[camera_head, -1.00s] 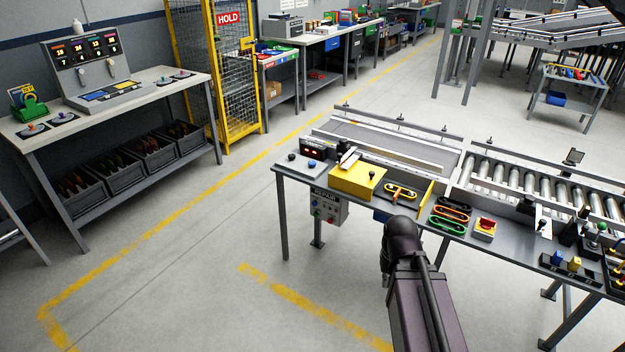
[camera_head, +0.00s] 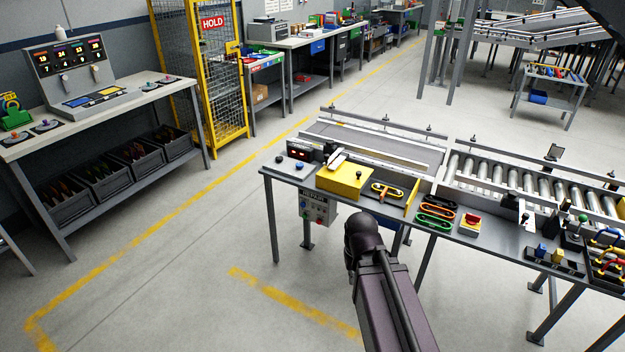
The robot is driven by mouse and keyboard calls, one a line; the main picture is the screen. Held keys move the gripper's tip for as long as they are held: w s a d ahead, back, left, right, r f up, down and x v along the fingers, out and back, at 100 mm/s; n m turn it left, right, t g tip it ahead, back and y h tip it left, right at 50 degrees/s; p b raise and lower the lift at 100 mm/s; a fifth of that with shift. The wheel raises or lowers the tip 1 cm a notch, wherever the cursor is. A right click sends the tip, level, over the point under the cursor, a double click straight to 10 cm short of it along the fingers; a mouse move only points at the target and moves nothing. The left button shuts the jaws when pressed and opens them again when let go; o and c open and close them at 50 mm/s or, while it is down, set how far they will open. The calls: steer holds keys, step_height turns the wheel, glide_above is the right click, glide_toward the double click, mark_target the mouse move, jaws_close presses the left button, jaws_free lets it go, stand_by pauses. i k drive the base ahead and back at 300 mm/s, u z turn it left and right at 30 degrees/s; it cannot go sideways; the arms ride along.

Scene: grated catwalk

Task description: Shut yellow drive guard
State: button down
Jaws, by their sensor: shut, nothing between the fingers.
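A yellow box-like guard (camera_head: 345,181) with a small dark knob on top sits at the left part of the grey bench, in front of the belt. A thin yellow plate (camera_head: 411,198) stands upright to its right. A yellow-and-black handle-like piece (camera_head: 387,190) lies between them. I cannot tell whether the plate belongs to the guard or how far the guard is open. My dark arm rises from the bottom of the view and its rounded joint is just in front of the bench edge. My gripper does not show.
Green, orange and red oval rings (camera_head: 435,216) and a red-yellow switch (camera_head: 470,225) lie right of the plate. A roller conveyor (camera_head: 505,178) runs behind. A control box (camera_head: 318,207) hangs under the bench. The floor to the left is clear, up to a workbench (camera_head: 130,118).

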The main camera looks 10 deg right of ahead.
mark_target(346, 181)
steer(key=z, duration=0.05)
steer(key=i, duration=1)
steer(key=u, duration=0.05)
